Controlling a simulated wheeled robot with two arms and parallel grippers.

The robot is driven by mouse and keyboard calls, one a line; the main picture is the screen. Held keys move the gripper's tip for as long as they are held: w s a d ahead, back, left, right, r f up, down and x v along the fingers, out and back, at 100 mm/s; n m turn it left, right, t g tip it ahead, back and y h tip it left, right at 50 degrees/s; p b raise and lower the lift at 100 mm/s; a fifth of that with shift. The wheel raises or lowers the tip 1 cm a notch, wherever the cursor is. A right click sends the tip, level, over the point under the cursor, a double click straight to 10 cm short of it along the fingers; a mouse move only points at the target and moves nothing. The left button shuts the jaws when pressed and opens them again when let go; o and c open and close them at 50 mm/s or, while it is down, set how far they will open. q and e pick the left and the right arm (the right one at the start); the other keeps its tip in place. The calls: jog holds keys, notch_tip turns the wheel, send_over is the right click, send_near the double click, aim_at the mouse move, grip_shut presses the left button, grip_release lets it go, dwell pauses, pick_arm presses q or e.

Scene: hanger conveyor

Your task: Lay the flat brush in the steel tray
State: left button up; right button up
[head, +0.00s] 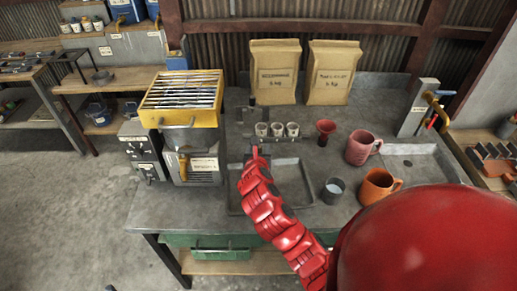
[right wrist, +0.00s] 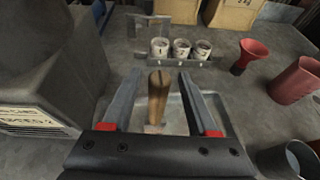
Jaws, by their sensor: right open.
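The flat brush shows in the right wrist view as a wooden handle (right wrist: 157,92) with a paler part at its near end. It lies between the two fingers of my right gripper (right wrist: 157,82), which is open, with a gap on each side of the handle. The steel tray (head: 292,178) is a shallow grey tray on the bench, and part of it shows behind the brush in the right wrist view (right wrist: 178,118). In the head view my right gripper (head: 256,152) is over the tray's back left part, and the brush cannot be made out there. My left gripper is out of view.
Behind the tray stands a rack with three small white cups (head: 277,130). A red funnel (head: 325,132), pink mug (head: 361,147), grey cup (head: 333,190) and orange mug (head: 377,186) stand to the right. A yellow-topped grey cabinet (head: 182,105) is to the left. Two paper bags (head: 275,72) stand behind.

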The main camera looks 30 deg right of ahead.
jog(key=shift+r, duration=0.15)
jog(key=shift+s+a+r, duration=0.15)
jog(key=shift+s+a, duration=0.1)
jog(key=shift+s, duration=0.1)
jog(key=b+v, duration=0.1)
jog(key=v, duration=0.4)
jog(key=shift+s+a+r, duration=0.1)
jog(key=shift+s+a, duration=0.1)
jog(key=shift+s, duration=0.05)
jog(key=p+v, duration=0.5)
jog(key=p, duration=0.1)
jog(key=shift+s+a+r+p, duration=0.1)
jog(key=shift+a+p, duration=0.05)
jog(key=shift+p, duration=0.15)
